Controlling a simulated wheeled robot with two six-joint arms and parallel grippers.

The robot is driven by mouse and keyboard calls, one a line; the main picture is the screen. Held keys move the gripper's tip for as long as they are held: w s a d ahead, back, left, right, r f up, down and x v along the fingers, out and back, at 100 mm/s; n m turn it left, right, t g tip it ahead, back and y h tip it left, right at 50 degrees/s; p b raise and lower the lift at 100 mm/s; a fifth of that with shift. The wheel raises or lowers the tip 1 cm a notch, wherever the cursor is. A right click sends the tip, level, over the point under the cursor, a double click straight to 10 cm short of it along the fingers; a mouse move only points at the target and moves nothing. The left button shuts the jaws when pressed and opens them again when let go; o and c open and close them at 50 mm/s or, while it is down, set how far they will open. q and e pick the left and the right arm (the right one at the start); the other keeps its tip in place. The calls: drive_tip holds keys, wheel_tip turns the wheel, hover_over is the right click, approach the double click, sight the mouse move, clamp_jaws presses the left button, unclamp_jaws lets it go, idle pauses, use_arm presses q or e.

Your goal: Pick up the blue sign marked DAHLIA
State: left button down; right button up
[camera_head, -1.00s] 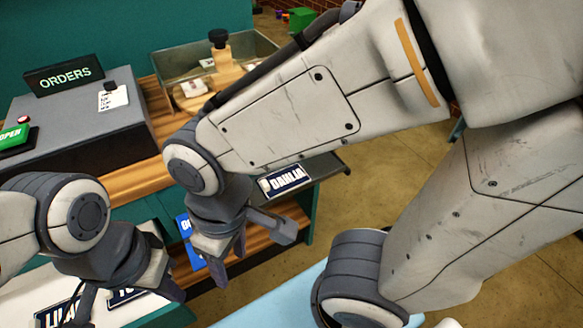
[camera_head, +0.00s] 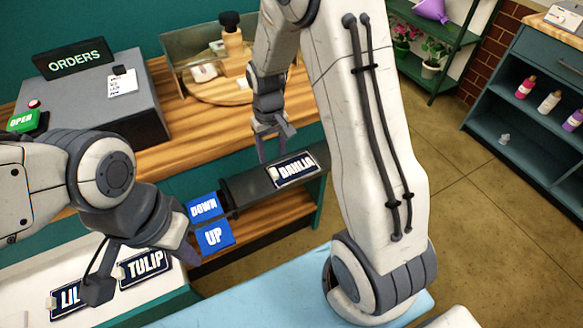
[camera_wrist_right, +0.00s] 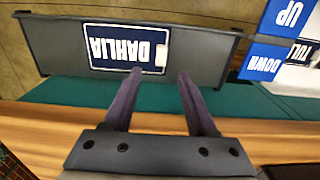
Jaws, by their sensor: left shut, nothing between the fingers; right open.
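The blue DAHLIA sign (camera_head: 293,169) has white letters and lies flat on a dark grey ledge (camera_head: 245,190). It shows upside down in the right wrist view (camera_wrist_right: 110,55). My right gripper (camera_head: 263,152) is open and empty, behind and a little left of the sign in the head view. In the right wrist view, its two purple fingers (camera_wrist_right: 160,75) point at the sign's near edge, and I cannot tell whether they touch it. My left gripper (camera_head: 182,246) is shut and empty, above the white counter near the TULIP sign.
Blue DOWN (camera_head: 203,208) and UP (camera_head: 214,237) signs are left of the ledge. The TULIP sign (camera_head: 145,268) and a partly hidden sign lie on the white counter (camera_head: 20,265). A grey ORDERS register (camera_head: 90,110) and a tray (camera_head: 185,90) stand behind. Open floor lies right.

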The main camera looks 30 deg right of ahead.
sight(274, 171)
drive_tip(key=f, duration=0.4)
drive_tip(key=f+p, duration=0.1)
drive_tip(key=f, duration=0.2)
drive_tip(key=shift+s+a+f, duration=0.1)
drive_tip(key=shift+s, duration=0.15)
clamp_jaws()
